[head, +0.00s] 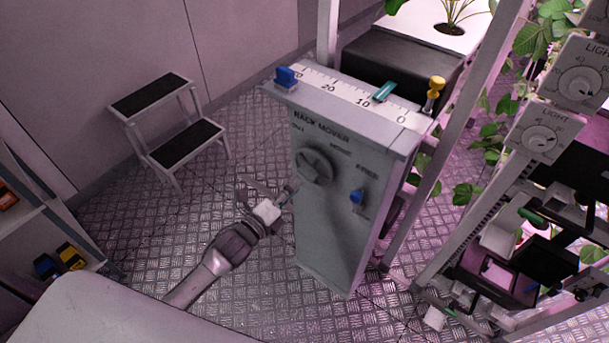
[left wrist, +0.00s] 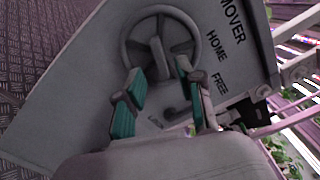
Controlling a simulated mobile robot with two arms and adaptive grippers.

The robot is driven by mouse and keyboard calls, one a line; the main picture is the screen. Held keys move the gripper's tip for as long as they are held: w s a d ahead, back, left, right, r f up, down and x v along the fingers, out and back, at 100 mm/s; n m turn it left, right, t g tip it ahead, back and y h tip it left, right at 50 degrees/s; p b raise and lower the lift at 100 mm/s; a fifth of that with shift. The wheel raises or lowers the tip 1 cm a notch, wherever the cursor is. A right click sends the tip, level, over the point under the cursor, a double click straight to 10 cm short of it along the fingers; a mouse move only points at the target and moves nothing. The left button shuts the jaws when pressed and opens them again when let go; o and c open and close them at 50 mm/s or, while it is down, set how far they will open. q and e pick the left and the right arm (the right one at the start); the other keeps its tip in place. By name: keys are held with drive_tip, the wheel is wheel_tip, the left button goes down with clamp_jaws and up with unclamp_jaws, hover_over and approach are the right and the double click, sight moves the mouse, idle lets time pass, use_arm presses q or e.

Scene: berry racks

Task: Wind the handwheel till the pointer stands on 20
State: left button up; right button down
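The grey rack mover box (head: 330,220) stands upright on the floor with a white scale (head: 345,90) on top, numbered towards 0 at the right. The teal pointer (head: 384,91) stands close to 10, slightly on its 0 side. The handwheel (head: 314,166) is on the front face; it also shows in the left wrist view (left wrist: 126,38), with a knob (left wrist: 158,60) standing out from it. My left gripper (head: 284,193) is just in front of and below the wheel. In the left wrist view its teal fingertips (left wrist: 160,100) are apart, with nothing between them.
A blue lever (head: 357,196) sits right of the wheel, near the FREE marking. A blue block (head: 286,77) and a yellow knob (head: 435,88) are at the scale's ends. Plant racks (head: 475,190) stand close at right. A step stool (head: 165,125) stands left; floor between is clear.

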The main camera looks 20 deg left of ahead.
sight(305, 175)
use_arm(q)
drive_tip(key=x, duration=0.5)
drive_tip(key=shift+w, duration=0.1)
clamp_jaws()
